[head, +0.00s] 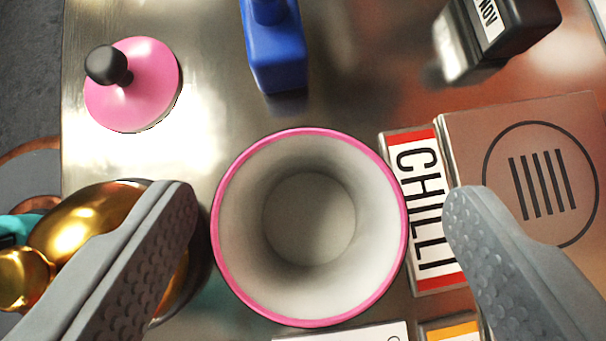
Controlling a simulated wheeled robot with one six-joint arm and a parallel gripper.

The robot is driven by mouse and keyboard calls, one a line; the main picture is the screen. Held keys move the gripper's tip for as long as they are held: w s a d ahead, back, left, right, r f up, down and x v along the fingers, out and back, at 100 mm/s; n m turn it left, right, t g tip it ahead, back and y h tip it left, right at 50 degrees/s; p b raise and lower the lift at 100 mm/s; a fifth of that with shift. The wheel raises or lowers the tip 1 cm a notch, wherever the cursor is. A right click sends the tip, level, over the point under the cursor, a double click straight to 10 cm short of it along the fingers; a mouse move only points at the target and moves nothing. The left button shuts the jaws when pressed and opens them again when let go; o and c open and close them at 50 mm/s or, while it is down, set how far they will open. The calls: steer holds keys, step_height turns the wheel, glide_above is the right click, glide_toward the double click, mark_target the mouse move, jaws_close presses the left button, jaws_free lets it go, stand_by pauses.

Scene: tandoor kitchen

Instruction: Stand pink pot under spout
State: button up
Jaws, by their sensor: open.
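The pink pot (222,232) stands upright on the steel counter, seen from above. Its rim is pink and its white inside looks empty. A pink lid (143,88) with a black knob lies apart from it at the upper left. My gripper (322,205) is open, with one grey finger to the left of the pot and one to the right. I cannot tell whether either finger touches the pot. I cannot make out a spout for certain in this view.
A blue object (274,50) stands behind the pot. A CHILLI packet (417,210) and a brown box (540,180) are close on the right. A shiny gold vessel (85,235) is at the left. A black-topped container (495,35) stands at the upper right. Bare counter (200,110) shows at the upper left.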

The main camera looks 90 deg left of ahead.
mark_target(310, 162)
steer(key=x, duration=0.3)
steer(key=shift+s+a+f, duration=0.15)
steer(key=shift+a, duration=0.1)
steer(key=shift+c, duration=0.2)
steer(key=c, duration=1.2)
